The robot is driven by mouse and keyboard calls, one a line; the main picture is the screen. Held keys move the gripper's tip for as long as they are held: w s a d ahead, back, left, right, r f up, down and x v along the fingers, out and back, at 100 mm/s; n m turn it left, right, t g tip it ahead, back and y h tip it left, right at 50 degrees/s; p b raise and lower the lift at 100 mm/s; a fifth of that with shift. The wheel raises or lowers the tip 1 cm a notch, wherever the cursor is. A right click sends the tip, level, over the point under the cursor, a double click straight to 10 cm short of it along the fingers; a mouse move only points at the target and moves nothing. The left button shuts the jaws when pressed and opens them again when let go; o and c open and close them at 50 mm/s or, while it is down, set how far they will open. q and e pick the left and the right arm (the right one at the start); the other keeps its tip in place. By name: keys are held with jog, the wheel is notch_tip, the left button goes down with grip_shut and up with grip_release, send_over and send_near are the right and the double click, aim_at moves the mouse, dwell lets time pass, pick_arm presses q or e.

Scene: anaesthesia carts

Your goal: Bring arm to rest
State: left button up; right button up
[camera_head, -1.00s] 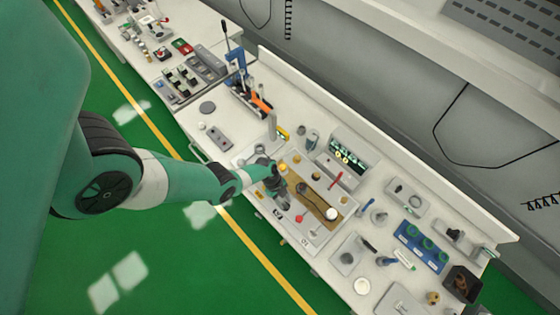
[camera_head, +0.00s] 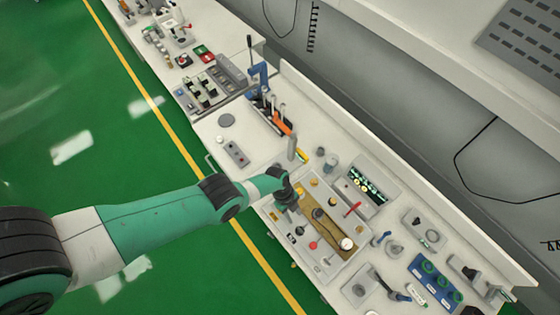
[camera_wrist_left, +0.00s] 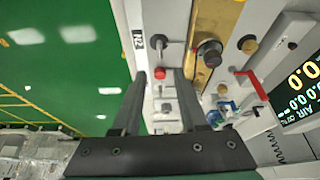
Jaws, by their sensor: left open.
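My left arm (camera_head: 160,218) reaches in from the left over the green floor to the white bench. Its gripper (camera_head: 292,208) is over the left end of a light grey panel with a brass strip (camera_head: 318,216). In the left wrist view the gripper (camera_wrist_left: 160,74) is open, with two dark fingers apart and nothing held between them. A grey knob on a stem (camera_wrist_left: 160,43) stands just beyond the fingertips, beside the "N2" label (camera_wrist_left: 138,40). I cannot tell whether a finger touches anything. My right gripper is in neither view.
A display unit (camera_head: 366,184) stands behind the panel and also shows in the left wrist view (camera_wrist_left: 302,75). A red-handled lever (camera_wrist_left: 252,83) is right of the fingers. Orange and blue tools (camera_head: 270,110) stand in a rack. The green floor (camera_head: 110,140) is clear.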

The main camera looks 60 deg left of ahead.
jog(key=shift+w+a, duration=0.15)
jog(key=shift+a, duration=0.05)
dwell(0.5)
